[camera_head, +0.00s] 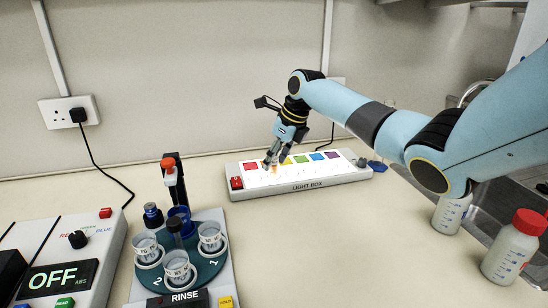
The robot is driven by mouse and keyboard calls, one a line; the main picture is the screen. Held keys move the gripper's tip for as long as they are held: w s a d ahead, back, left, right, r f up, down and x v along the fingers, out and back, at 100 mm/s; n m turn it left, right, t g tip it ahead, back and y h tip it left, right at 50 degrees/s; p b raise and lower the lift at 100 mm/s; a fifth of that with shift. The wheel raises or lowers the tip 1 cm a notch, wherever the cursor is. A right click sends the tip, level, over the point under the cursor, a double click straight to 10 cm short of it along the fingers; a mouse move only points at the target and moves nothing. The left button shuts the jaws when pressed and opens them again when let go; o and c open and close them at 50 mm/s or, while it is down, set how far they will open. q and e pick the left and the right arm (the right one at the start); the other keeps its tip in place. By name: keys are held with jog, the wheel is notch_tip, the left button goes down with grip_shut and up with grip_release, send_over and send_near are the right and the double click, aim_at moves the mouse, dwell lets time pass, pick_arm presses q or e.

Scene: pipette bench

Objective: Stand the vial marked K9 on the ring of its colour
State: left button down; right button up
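Three clear vials with white labels stand in the round teal carousel of the rinse unit: a left one (147,248), a front one (177,270) and a right one (210,238). Their labels are too small to read surely, so I cannot tell which is K9. My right gripper (275,161) points down at the left part of the light box (340,178), with its fingertips close over the orange area. Whether anything is between the fingers is unclear. My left gripper is out of view.
The light box has a row of coloured squares and a red switch (236,183). A post with a red top (170,170) rises behind the carousel. A meter reading OFF (60,278) stands at left. A red-capped bottle (515,245) stands right. The bench's middle front is clear.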

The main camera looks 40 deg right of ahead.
jog(key=shift+r, duration=0.1)
jog(key=v, duration=1.2)
jog(key=shift+r, duration=0.1)
